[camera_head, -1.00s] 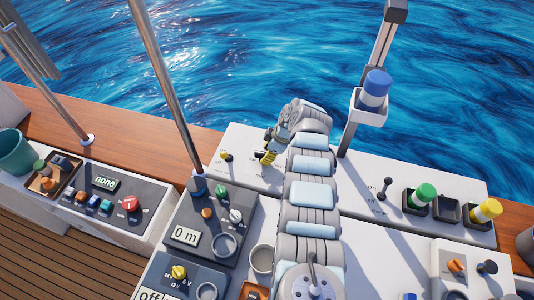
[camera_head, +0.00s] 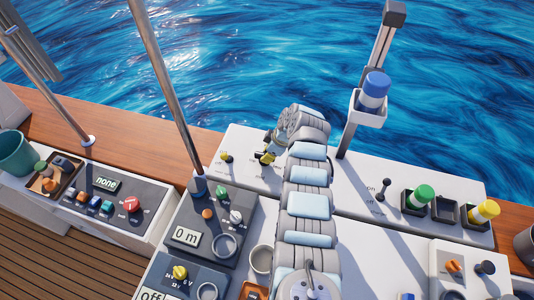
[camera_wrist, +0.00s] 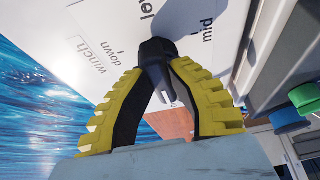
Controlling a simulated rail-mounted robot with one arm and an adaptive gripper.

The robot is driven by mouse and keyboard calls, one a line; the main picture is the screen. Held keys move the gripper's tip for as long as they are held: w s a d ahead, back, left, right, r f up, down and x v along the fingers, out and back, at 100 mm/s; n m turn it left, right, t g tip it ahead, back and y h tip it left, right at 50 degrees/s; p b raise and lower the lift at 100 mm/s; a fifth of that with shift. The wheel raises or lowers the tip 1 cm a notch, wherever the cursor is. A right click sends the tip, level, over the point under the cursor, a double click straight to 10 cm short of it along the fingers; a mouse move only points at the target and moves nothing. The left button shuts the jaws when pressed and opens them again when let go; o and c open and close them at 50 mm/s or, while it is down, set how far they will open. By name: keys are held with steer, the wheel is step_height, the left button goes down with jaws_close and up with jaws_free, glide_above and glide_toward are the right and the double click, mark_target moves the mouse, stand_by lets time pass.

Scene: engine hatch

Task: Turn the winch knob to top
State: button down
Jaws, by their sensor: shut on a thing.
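The winch knob (camera_wrist: 158,52) is a dark knob with a pointed handle on the white panel. In the wrist view it stands beside the printed words "winch" and "down", with "mid" at the right. My gripper (camera_wrist: 162,66) has ribbed yellow fingers with black inner pads. Its fingertips are shut on the knob, and the pointed handle reaches down between them. In the head view my gripper (camera_head: 265,157) is low over the back left of the white panel (camera_head: 340,182). There the knob is mostly hidden by my gripper, and its exact pointing direction is unclear.
A small yellow knob (camera_head: 226,157) is just left of my gripper. A black on/off lever (camera_head: 383,187) and a post with a blue-capped cylinder (camera_head: 375,88) stand to the right. A metal pole (camera_head: 165,85) rises at the left. Open water lies behind the panel.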

steer(key=shift+f, duration=0.1)
stand_by(0.3)
steer(key=c, duration=1)
jaws_free()
steer(key=shift+o, duration=0.2)
steer(key=shift+d+r, duration=0.2)
steer(key=shift+r, duration=0.5)
steer(key=v, duration=1)
steer(key=shift+r, duration=0.3)
steer(key=shift+s+d, duration=0.1)
steer(key=shift+d, duration=0.05)
